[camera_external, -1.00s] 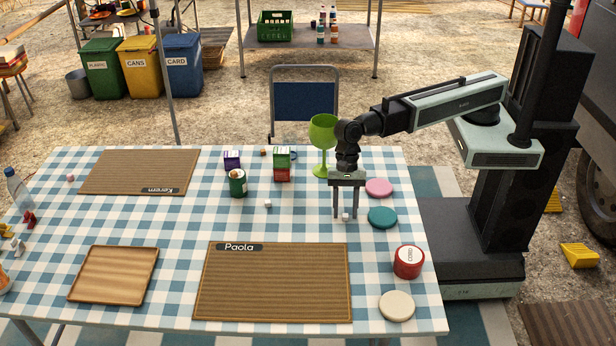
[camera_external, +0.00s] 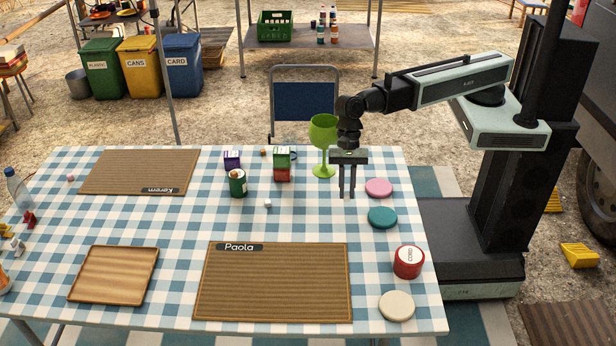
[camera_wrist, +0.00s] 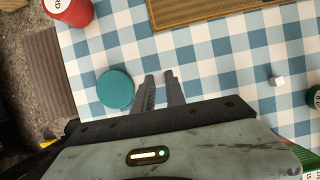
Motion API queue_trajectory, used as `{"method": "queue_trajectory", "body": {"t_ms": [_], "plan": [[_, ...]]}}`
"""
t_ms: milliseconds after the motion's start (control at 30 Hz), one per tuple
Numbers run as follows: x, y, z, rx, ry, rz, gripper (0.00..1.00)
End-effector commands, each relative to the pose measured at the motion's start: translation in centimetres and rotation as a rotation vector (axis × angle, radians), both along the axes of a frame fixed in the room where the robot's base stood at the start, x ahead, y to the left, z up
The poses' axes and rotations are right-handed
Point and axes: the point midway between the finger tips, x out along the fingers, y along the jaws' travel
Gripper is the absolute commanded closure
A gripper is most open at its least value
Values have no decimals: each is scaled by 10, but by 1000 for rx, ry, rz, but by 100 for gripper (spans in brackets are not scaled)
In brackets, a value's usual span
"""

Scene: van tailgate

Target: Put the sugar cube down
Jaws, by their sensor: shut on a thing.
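My gripper (camera_external: 347,196) is above the checked tabletop (camera_external: 305,222), right of the green goblet (camera_external: 323,133), pointing down. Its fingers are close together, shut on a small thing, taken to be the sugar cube. The held cube itself cannot be made out between the fingertips, nor in the wrist view, where the gripper (camera_wrist: 159,78) shows two dark fingers a small gap apart. Another white sugar cube (camera_external: 267,203) lies on the cloth to the left; it also shows in the wrist view (camera_wrist: 276,81).
Pink (camera_external: 379,187), teal (camera_external: 382,217) and cream (camera_external: 397,306) discs and a red tin (camera_external: 408,262) line the right edge. Paola's mat (camera_external: 272,285) is in front, with a wooden tray (camera_external: 113,276) left of it. A green can (camera_external: 238,184) and small boxes (camera_external: 282,164) stand further back.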

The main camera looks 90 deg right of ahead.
Motion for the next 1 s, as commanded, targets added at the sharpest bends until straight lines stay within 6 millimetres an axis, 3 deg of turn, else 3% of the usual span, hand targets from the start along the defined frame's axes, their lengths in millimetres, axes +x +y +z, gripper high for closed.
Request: {"method": "queue_trajectory", "body": {"t_ms": [33,67,267,367,467,600,733,900,1000], "plan": [[0,0,18,0,0,0,100],[0,0,21,0,0,0,100],[2,1,22,0,2,-8,100],[16,9,21,1,2,-16,100],[45,23,22,1,3,-29,100],[110,25,37,1,3,-84,100],[179,9,53,1,3,-151,100],[268,-36,78,1,2,-250,100],[305,-69,90,1,2,-299,100]]}}
